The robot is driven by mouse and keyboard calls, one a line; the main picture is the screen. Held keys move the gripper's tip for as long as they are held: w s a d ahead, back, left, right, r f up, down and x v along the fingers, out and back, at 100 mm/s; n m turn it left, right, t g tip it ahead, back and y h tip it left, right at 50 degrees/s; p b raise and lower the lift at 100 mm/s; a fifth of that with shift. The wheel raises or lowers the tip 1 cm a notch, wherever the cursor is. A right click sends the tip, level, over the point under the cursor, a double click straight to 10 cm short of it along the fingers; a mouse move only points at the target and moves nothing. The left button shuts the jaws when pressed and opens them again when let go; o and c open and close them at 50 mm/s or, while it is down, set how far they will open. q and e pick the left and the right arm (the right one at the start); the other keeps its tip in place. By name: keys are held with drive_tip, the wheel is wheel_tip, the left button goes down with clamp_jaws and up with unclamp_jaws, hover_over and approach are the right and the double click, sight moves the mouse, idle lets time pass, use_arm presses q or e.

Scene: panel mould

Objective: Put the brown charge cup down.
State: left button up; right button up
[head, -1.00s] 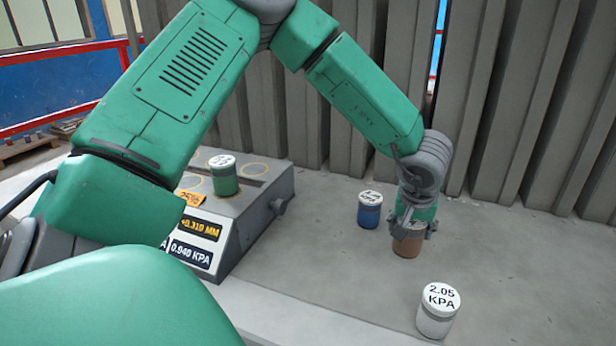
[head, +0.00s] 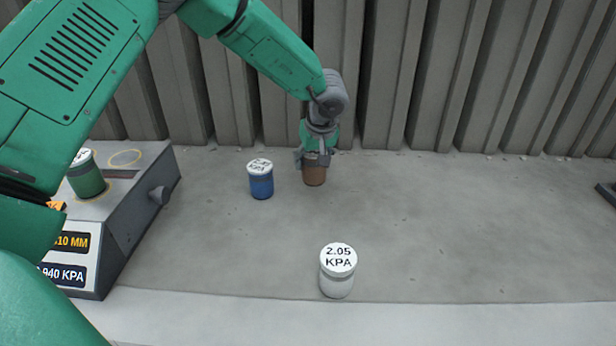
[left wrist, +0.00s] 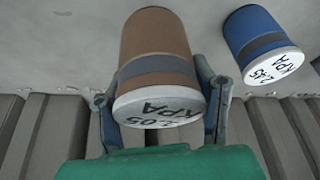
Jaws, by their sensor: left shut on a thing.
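The brown charge cup (head: 314,176) is upright at the back of the grey surface, to the right of the blue cup. My left gripper (head: 315,160) comes down from above and is shut on it. In the left wrist view the brown cup (left wrist: 157,60) sits between the two fingers (left wrist: 160,108), its white lid marked 2.05 KPA towards the camera. The cup's base looks at or very near the surface; I cannot tell whether it touches. My right gripper is not in view.
A blue cup (head: 261,182) stands close to the left of the brown one. A white cup (head: 338,272) marked 2.05 KPA stands nearer the front edge. A grey console (head: 130,225) holds a green cup (head: 86,175). Ribbed panels (head: 400,80) rise behind; the right side is largely clear.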

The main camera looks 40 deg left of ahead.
sight(313, 176)
use_arm(q)
wheel_tip(313, 176, down, 4)
drive_tip(key=shift+d+f+b, duration=0.1)
drive_tip(key=shift+f+b, duration=0.15)
drive_tip(key=shift+b, duration=0.15)
drive_tip(key=shift+d+f, duration=0.15)
drive_tip(key=shift+d, duration=0.3)
drive_tip(key=shift+a, duration=0.25)
drive_tip(key=o, duration=1.5)
drive_tip(key=shift+a+f, duration=0.1)
drive_tip(key=shift+a, duration=0.1)
drive_tip(key=shift+a+f, duration=0.1)
drive_tip(key=shift+a, duration=0.1)
drive_tip(key=shift+d+r, duration=0.2)
drive_tip(key=p+v, duration=0.1)
drive_tip(key=v, duration=1.1)
drive_tip(key=shift+d+p, duration=0.1)
drive_tip(key=shift+p, duration=0.25)
